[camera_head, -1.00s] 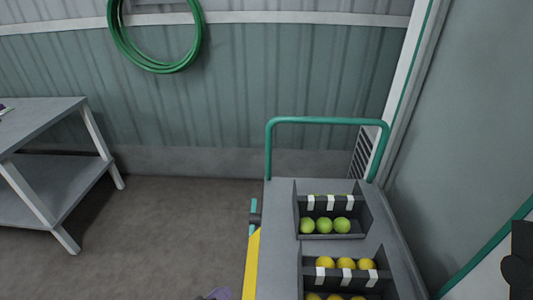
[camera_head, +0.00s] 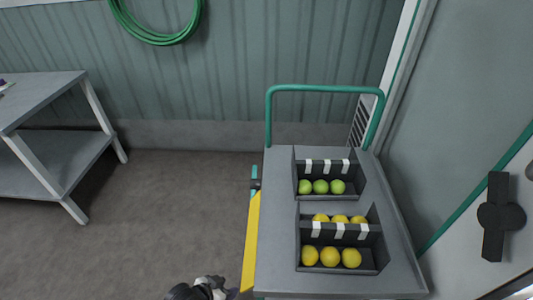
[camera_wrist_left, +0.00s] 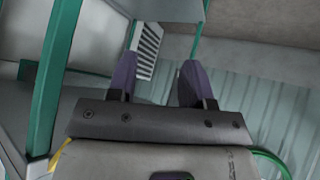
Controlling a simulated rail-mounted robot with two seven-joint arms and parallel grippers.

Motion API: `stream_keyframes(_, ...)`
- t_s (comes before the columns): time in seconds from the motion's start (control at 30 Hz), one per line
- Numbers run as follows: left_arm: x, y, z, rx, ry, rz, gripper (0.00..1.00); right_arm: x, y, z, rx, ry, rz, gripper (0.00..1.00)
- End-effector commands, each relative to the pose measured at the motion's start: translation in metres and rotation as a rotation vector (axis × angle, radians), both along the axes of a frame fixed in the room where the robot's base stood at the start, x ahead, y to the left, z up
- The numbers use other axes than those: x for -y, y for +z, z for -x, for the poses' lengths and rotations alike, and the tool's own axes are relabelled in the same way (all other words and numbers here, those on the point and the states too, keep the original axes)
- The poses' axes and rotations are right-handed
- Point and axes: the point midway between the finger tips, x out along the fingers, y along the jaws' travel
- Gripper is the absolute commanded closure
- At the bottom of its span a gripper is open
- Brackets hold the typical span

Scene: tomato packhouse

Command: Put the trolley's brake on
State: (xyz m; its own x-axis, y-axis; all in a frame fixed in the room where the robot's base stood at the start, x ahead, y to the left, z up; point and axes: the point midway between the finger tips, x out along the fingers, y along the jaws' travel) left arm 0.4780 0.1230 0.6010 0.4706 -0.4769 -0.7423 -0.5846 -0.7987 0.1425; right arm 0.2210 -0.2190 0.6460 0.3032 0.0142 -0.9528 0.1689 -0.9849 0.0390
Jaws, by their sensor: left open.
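The trolley (camera_head: 280,185) is grey, with a teal push handle (camera_head: 325,88) at its far end and a yellow strip (camera_head: 251,240) along its left edge. A small upright teal lever (camera_head: 254,173) with a dark mount sits on its left side, near the far end. It looks like the brake, but I cannot be certain. My left gripper (camera_head: 208,288) is partly in view at the bottom edge, left of the yellow strip and well nearer than the lever. In the left wrist view its purple fingers (camera_wrist_left: 156,80) are apart with nothing between them. My right gripper is not in view.
Dark crates of green fruit (camera_head: 322,187) and yellow fruit (camera_head: 330,257) stand on the trolley. A grey table (camera_head: 45,95) is at the left. The floor (camera_head: 170,210) between is clear. A dark handle (camera_head: 494,217) is on the right. A green hose (camera_head: 160,38) hangs on the wall.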

Motion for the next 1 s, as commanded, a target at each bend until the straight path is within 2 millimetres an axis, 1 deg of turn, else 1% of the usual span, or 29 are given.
stream_keyframes(0.03, -0.002, 0.021, -0.002, 0.034, -0.024, -0.073, 0.54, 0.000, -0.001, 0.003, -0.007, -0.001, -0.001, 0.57)
stream_keyframes(0.07, -0.004, 0.034, -0.002, 0.049, -0.031, -0.122, 0.54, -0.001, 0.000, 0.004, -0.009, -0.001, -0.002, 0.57)
stream_keyframes(0.1, -0.008, 0.051, 0.000, 0.067, -0.034, -0.181, 0.54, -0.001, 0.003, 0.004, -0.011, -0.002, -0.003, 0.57)
stream_keyframes(0.17, -0.017, 0.078, 0.007, 0.087, -0.018, -0.265, 0.54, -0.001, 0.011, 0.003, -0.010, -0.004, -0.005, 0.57)
stream_keyframes(0.2, -0.025, 0.098, 0.015, 0.094, 0.006, -0.313, 0.54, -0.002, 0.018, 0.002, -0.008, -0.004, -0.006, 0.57)
stream_keyframes(0.27, -0.038, 0.130, 0.031, 0.097, 0.065, -0.367, 0.54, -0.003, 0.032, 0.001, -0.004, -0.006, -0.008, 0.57)
stream_keyframes(0.3, -0.048, 0.150, 0.045, 0.091, 0.115, -0.388, 0.54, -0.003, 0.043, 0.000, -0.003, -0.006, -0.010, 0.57)
stream_keyframes(0.33, -0.056, 0.164, 0.056, 0.084, 0.157, -0.397, 0.54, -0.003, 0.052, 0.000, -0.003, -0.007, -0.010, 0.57)
stream_keyframes(0.4, -0.071, 0.190, 0.081, 0.071, 0.250, -0.392, 0.54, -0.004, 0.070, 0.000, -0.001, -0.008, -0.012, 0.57)
stream_keyframes(0.47, -0.081, 0.208, 0.100, 0.066, 0.314, -0.371, 0.54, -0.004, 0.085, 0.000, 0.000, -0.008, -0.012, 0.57)
stream_keyframes(0.5, -0.086, 0.217, 0.113, 0.053, 0.349, -0.357, 0.54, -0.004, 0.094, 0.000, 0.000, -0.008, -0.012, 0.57)
stream_keyframes(0.57, -0.092, 0.224, 0.133, 0.018, 0.386, -0.336, 0.54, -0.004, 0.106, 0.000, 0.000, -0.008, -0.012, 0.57)
stream_keyframes(0.63, -0.097, 0.226, 0.155, -0.034, 0.417, -0.318, 0.54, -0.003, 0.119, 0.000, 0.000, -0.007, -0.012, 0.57)
stream_keyframes(0.77, -0.101, 0.218, 0.193, -0.151, 0.448, -0.313, 0.54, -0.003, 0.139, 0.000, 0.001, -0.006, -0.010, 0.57)
stream_keyframes(1.0, -0.095, 0.213, 0.262, -0.332, 0.435, -0.327, 0.54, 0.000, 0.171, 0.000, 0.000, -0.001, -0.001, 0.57)
